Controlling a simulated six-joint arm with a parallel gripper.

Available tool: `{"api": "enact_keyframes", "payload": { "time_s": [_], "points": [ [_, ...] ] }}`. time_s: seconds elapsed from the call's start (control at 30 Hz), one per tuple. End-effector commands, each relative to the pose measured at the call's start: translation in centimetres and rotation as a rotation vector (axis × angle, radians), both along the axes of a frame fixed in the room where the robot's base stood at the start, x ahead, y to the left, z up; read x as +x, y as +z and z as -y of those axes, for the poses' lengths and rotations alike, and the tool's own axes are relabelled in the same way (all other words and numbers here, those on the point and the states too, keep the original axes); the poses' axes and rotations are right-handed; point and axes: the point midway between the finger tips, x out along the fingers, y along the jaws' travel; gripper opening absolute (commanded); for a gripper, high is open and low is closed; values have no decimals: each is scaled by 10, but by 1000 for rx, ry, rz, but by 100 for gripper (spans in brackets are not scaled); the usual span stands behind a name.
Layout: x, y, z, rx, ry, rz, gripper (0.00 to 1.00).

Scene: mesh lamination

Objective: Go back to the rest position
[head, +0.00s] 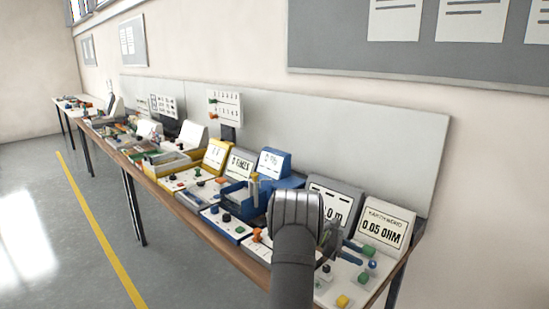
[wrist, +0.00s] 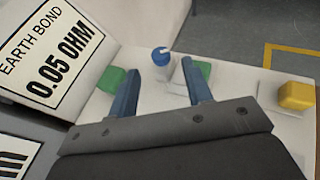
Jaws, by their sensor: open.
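My gripper (wrist: 163,72) is open and empty, with two blue fingers spread apart. It is over the panel of the white earth bond tester (wrist: 65,62), whose display reads 0.05 OHM. A blue knob (wrist: 161,56) shows just beyond and between the fingertips; I cannot tell the gap to it. One green button (wrist: 112,79) is beside the left finger and another (wrist: 203,68) is partly behind the right finger. In the head view my gripper (head: 355,253) is in front of the tester (head: 383,228) at the right end of the bench, partly hidden by my arm.
A yellow button (wrist: 296,96) is at the panel's right. Left of my arm, a blue instrument (head: 272,163) and a yellow one (head: 216,155) stand in a row on the long bench. A grey back panel (head: 330,140) rises behind. The floor (head: 60,230) is clear.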

Motion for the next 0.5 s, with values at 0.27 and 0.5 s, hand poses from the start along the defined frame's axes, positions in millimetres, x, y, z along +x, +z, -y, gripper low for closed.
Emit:
{"api": "enact_keyframes", "payload": {
  "time_s": [0.27, 0.5],
  "points": [
    [-10, -15, 36, 0, -1, 0, 46],
    [-12, -18, 41, 0, 10, 1, 46]
  ]
}}
